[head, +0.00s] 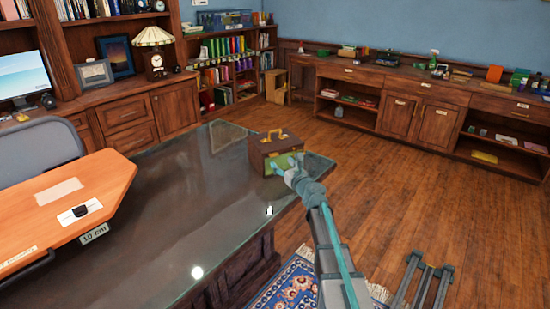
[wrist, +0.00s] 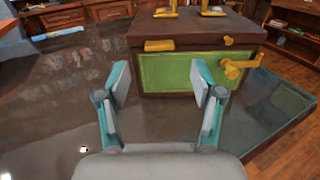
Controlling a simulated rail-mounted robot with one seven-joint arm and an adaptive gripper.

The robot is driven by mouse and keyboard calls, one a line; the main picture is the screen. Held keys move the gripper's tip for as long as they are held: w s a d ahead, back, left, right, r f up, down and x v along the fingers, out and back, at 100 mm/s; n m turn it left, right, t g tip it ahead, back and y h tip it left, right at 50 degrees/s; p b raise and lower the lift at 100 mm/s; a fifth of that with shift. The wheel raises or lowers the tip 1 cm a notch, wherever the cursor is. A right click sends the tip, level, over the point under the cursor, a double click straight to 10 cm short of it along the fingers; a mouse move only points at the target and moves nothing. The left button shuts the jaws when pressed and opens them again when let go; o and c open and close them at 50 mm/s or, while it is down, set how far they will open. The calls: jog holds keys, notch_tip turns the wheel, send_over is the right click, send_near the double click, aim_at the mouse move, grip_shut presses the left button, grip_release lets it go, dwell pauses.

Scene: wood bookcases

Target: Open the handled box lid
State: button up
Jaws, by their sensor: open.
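The handled box (head: 268,150) stands on the far right corner of the dark glossy desk. It is brown with a green front panel, and its lid (wrist: 195,30) is shut. A yellow handle (head: 272,134) is on top of the lid. In the wrist view, a yellow tab (wrist: 159,46) sits at the lid's front edge and a yellow crank-like piece (wrist: 240,67) is on the right of the front. My gripper (wrist: 160,78) is open and empty, just in front of the green panel and below the lid edge. In the head view my gripper (head: 287,165) partly hides the box front.
The desk top (head: 160,220) is clear to the left of the box. An orange board (head: 65,205) and a grey chair (head: 40,150) are at the left. Low cabinets (head: 420,105) with small objects line the back wall.

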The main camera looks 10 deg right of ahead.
jog(key=x, duration=0.6)
jog(key=shift+w, duration=0.2)
jog(key=shift+a, duration=0.15)
jog(key=shift+c, duration=0.4)
grip_shut()
